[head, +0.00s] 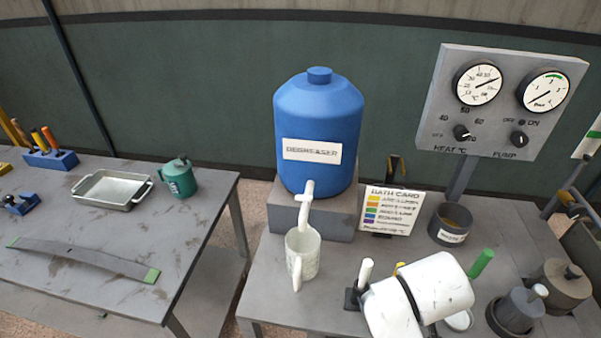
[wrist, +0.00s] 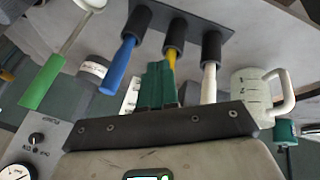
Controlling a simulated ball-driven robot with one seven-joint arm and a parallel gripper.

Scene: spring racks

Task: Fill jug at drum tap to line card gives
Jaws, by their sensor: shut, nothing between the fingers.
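A blue drum (head: 318,120) labelled degreaser stands on a grey block at the bench's back. Its white tap (head: 305,195) hangs over a pale jug (head: 303,248), upright on the bench, handle toward me. I cannot tell the liquid level. The jug also shows in the wrist view (wrist: 250,92), with faint markings on its side. The bath card (head: 391,210), with coloured rows too small to read, stands right of the drum. My gripper (wrist: 160,84) has green fingers, shut and empty, by a rack of coloured handles; my white arm hides it in the head view.
A tool rack (wrist: 180,22) holds blue, yellow and white handles close to my gripper. A green-handled tool (head: 482,262), a dark labelled pot (head: 450,224) and grey lidded pots (head: 560,285) crowd the right. A gauge panel (head: 505,100) stands behind. A gap separates the left table (head: 130,215).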

